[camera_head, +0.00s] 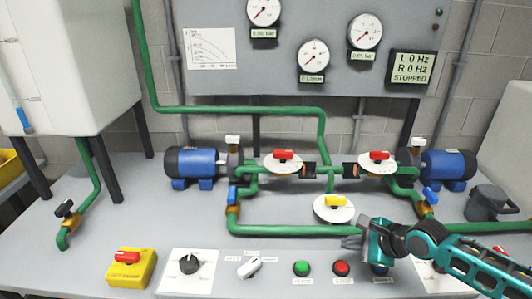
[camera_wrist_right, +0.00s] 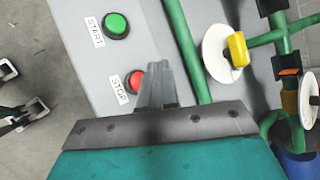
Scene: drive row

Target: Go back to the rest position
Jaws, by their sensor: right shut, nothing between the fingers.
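My right gripper (camera_head: 360,240) comes in from the right in the head view, over the front part of the bench. Its teal body sits above the row of buttons, to the right of and above the red stop button (camera_head: 341,268). In the right wrist view the grey fingers (camera_wrist_right: 162,85) are together with nothing between them. They show beside the red stop button (camera_wrist_right: 136,82), and I cannot tell how far above the bench they are. My left gripper is not in the head view.
The grey bench (camera_head: 105,215) carries green pipes, two blue pumps (camera_head: 195,163), a yellow-handled valve (camera_head: 335,207), a green start button (camera_head: 302,268) and a black rotary switch (camera_head: 190,263). A gauge panel (camera_head: 230,85) stands behind; its display reads STOPPED. A grey bucket (camera_head: 490,203) stands right.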

